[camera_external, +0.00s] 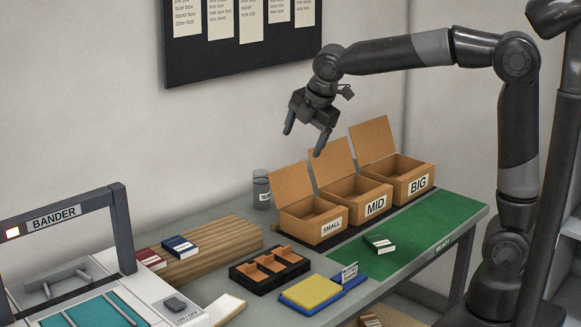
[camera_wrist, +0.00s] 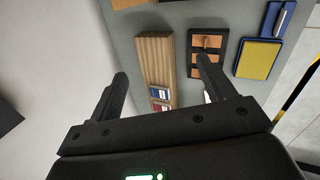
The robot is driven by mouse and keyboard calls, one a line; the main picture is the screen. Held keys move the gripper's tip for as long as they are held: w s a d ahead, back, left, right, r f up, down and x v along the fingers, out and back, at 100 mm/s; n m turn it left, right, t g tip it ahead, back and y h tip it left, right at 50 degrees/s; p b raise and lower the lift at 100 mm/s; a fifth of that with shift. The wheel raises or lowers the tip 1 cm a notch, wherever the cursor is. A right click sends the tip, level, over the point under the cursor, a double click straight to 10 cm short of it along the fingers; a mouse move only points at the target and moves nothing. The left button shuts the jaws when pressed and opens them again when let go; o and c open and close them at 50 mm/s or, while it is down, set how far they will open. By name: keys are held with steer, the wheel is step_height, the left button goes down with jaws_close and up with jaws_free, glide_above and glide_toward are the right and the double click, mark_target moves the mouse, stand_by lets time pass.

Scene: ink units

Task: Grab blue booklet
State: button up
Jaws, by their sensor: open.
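The blue booklet (camera_external: 180,246) has a white label and lies on the wooden block (camera_external: 215,248) at the left of the bench. It also shows small in the wrist view (camera_wrist: 160,93), low between my fingers and partly close to the gripper body. A red booklet (camera_external: 150,259) lies just left of it on the same block; in the wrist view it (camera_wrist: 160,106) is below the blue one. My gripper (camera_external: 303,142) is open and empty, high above the bench, pointing down and well apart from the booklets.
The bander machine (camera_external: 118,228) stands left of the block. Open cardboard boxes marked SMALL (camera_external: 325,229), MID (camera_external: 375,207) and BIG (camera_external: 418,184) line the back. A divided black tray (camera_external: 270,270), a yellow-topped blue pad (camera_external: 311,292) and a dark green booklet (camera_external: 379,244) lie nearer the front.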

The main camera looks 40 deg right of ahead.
steer(key=w+a+f+n, duration=0.2)
steer(key=w+a+n, duration=0.2)
steer(key=a, duration=0.3)
steer(key=w+a+f+n, duration=0.3)
steer(key=a+n, duration=0.1)
steer(key=a, duration=0.2)
steer(key=n, duration=0.9)
glide_toward(179, 244)
steer(key=x, duration=0.8)
steer(key=shift+f, duration=0.1)
steer(key=c, duration=1)
steer(key=shift+c, duration=0.3)
